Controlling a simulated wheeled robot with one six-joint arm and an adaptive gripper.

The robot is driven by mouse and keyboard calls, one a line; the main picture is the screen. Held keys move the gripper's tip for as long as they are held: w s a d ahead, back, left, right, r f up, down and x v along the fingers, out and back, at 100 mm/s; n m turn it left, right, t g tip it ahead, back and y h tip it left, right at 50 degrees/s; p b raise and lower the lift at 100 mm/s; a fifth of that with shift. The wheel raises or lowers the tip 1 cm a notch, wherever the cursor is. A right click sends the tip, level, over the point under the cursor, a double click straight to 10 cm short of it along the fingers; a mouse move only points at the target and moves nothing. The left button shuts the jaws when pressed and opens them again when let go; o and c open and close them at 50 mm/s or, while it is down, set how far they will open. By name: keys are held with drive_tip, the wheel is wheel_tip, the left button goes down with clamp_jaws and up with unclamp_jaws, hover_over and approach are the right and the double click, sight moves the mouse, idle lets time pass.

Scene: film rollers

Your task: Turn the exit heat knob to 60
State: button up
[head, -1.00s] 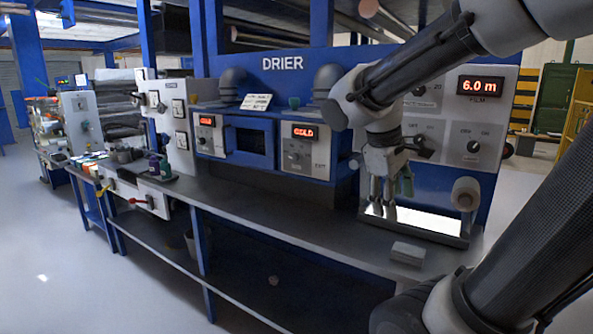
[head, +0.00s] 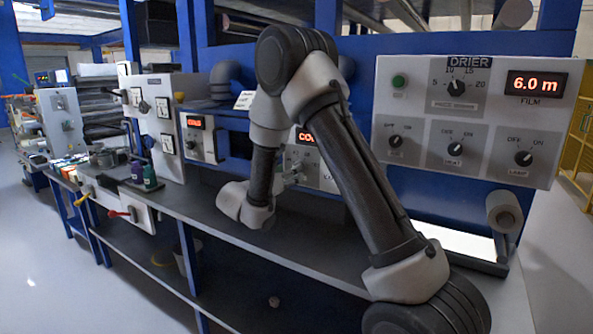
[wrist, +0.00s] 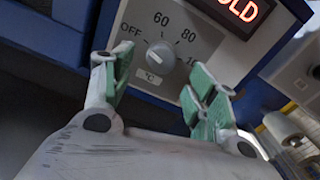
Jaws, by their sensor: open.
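The exit heat knob (wrist: 160,58) is a small round grey knob on a grey plate marked OFF, 60, 80 and a partly hidden 100. I cannot make out its pointer surely; it seems to lie toward OFF. In the wrist view my gripper (wrist: 160,88) is open, with one green-padded finger left of the knob and the other to its lower right. The knob shows between the fingers, and I see no contact.
The red display (wrist: 243,8) above the knob is cut off and reads "OLD". Left of the exit panel are a dark window and another display panel (head: 197,137). The drier control board (head: 470,110) is at the right. The grey bench top (head: 320,240) runs below.

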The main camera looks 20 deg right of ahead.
drive_tip(key=x, duration=0.5)
drive_tip(key=shift+d, duration=0.1)
drive_tip(key=shift+c, duration=0.2)
drive_tip(key=c, duration=1)
